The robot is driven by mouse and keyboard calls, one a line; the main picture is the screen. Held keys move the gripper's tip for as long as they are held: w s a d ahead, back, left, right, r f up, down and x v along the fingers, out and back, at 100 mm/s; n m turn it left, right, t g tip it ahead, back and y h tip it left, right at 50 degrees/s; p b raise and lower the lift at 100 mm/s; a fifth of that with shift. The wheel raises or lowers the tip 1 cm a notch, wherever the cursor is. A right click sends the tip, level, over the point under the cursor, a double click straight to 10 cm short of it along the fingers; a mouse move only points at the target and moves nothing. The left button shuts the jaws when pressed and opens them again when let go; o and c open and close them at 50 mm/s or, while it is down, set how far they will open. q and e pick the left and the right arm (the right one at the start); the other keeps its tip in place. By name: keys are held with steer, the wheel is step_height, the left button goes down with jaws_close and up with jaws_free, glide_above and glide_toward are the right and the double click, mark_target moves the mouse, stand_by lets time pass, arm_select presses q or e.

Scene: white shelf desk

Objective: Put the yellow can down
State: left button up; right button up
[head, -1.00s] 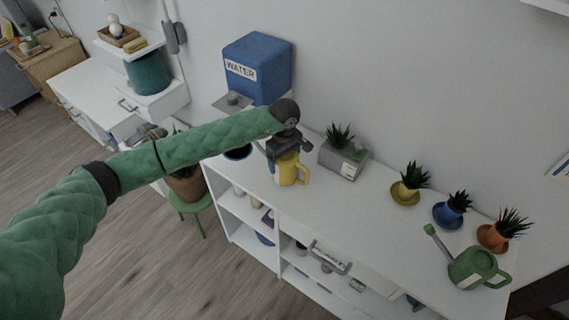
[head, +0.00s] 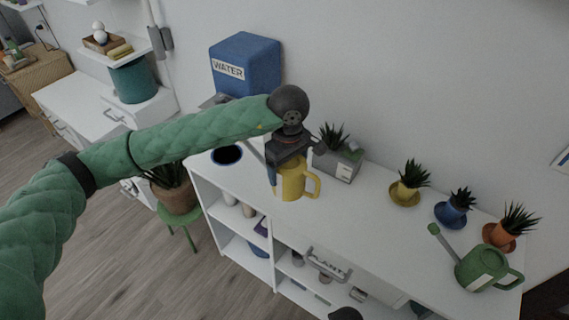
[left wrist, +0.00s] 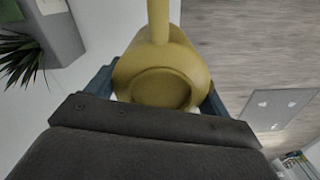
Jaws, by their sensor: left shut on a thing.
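The yellow can (head: 293,182), with a handle on its right side, is in my left gripper (head: 283,177) over the front part of the white desk top. In the left wrist view the yellow can (left wrist: 160,75) sits between the two blue fingers of the left gripper (left wrist: 160,92), which is shut on it. In the head view the can looks upright, close to the desk's front edge. I cannot tell whether its base touches the top. My right gripper is not in view.
The white desk top (head: 375,215) has free room right of the can. A grey planter (head: 342,162) stands close behind it. Yellow (head: 405,195), blue (head: 450,213) and orange (head: 499,238) pots and a green watering can (head: 485,270) stand further right. A blue water box (head: 246,65) is at left.

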arm_select(q)
steer(key=shift+s+r, duration=0.15)
steer(key=shift+s, duration=0.05)
steer(key=shift+a, duration=0.15)
steer(key=a+f+m, duration=0.4)
steer(key=a, duration=0.7)
steer(key=w+a+f+m, duration=0.1)
steer(key=a+f+m, duration=0.2)
steer(key=a, duration=0.9)
steer(key=shift+w+a+f+m, duration=0.25)
steer(key=shift+f+m, duration=0.15)
steer(key=shift+f, duration=0.35)
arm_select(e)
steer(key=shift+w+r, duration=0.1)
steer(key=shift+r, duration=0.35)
arm_select(q)
steer(key=shift+d, duration=0.1)
